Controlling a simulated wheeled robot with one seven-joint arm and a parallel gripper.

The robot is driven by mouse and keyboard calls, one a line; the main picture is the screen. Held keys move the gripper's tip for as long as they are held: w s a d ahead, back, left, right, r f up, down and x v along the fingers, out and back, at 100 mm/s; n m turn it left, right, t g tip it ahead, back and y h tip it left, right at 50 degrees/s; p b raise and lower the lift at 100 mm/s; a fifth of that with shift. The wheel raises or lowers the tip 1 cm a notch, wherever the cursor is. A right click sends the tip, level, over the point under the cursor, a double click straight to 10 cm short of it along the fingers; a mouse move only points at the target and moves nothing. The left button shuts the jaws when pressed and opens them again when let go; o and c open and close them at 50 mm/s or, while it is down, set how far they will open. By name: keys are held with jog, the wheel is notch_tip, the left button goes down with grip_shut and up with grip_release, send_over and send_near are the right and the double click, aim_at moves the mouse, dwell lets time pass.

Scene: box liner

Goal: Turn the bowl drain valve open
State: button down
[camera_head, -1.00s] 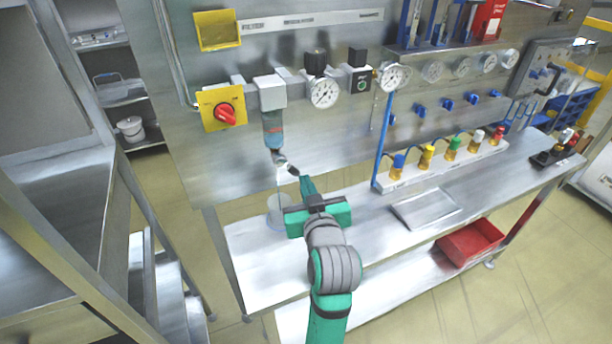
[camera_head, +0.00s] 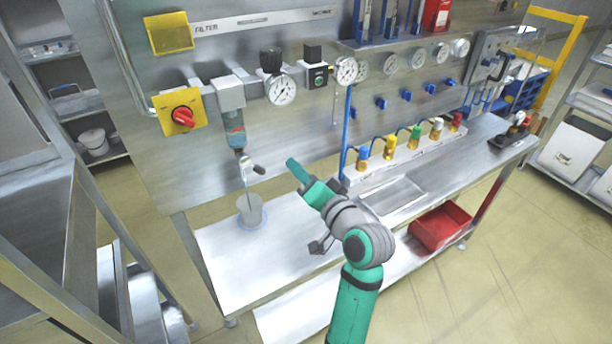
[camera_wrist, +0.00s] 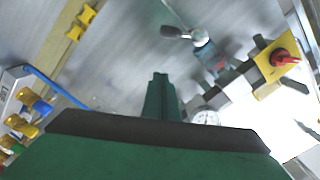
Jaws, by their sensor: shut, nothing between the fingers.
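The filter bowl (camera_head: 235,130) hangs under a grey filter head on the upright panel. The drain valve (camera_head: 245,162) is at its bottom, with a grey lever (camera_head: 258,169) pointing right and slightly down. The lever also shows in the wrist view (camera_wrist: 175,32). A thin line runs down from the valve to a clear cup (camera_head: 250,212) on the bench; I cannot tell whether it is tube or liquid. My gripper (camera_head: 291,162) is shut and empty, to the right of the lever and apart from it. Its closed fingers also show in the wrist view (camera_wrist: 160,80).
A yellow plate with a red knob (camera_head: 182,117) is left of the bowl. Gauges (camera_head: 281,89) line the panel above. The bench (camera_head: 225,258) is clear in front.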

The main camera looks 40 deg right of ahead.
aim_at(252, 164)
jog(key=w+a+f, duration=0.2)
jog(key=w, duration=0.3)
jog(key=shift+w+a+f, duration=0.25)
jog(key=shift+w+a, duration=0.05)
jog(key=shift+a, duration=0.1)
